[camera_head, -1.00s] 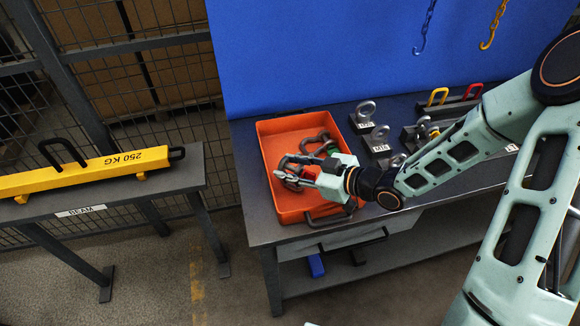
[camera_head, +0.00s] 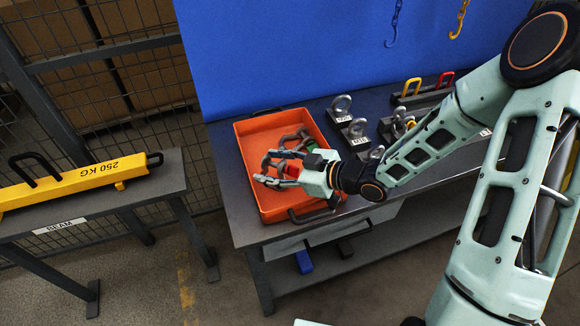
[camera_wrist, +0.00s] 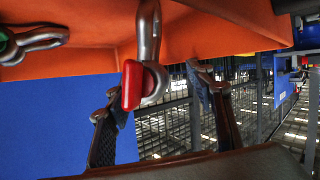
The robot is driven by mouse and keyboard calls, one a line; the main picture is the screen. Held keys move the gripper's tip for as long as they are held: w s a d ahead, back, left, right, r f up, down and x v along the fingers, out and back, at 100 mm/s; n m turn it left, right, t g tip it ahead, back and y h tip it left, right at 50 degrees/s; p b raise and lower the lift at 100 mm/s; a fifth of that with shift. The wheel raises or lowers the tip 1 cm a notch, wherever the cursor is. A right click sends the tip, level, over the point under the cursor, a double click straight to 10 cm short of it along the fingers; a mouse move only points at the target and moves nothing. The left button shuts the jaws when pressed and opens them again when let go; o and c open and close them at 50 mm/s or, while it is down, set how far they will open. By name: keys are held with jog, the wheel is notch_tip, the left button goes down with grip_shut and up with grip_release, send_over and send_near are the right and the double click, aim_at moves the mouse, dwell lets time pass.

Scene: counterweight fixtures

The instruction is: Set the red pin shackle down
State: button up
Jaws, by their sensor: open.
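The red pin shackle is a grey metal shackle with a red pin end (camera_wrist: 132,85). In the head view its red part (camera_head: 291,171) shows inside the orange tray (camera_head: 244,150), partly hidden by my gripper. My gripper (camera_head: 262,167) is over the tray with its fingers spread. In the wrist view my gripper's two fingers (camera_wrist: 160,110) stand apart on either side of the shackle, with gaps at both sides. The shackle lies against the orange tray surface there. A green pin shackle (camera_wrist: 32,42) is in the tray too, apart from my fingers.
Eye-bolt weights (camera_head: 355,131) stand on the grey bench right of the tray. Yellow and red handled pieces (camera_head: 412,88) are farther back. A blue panel (camera_head: 290,60) rises behind the bench. A yellow 250 kg beam (camera_head: 80,179) lies on a separate stand at left.

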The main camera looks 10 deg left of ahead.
jog(key=v, duration=1.1)
jog(key=shift+d, duration=0.25)
jog(key=shift+r, duration=0.1)
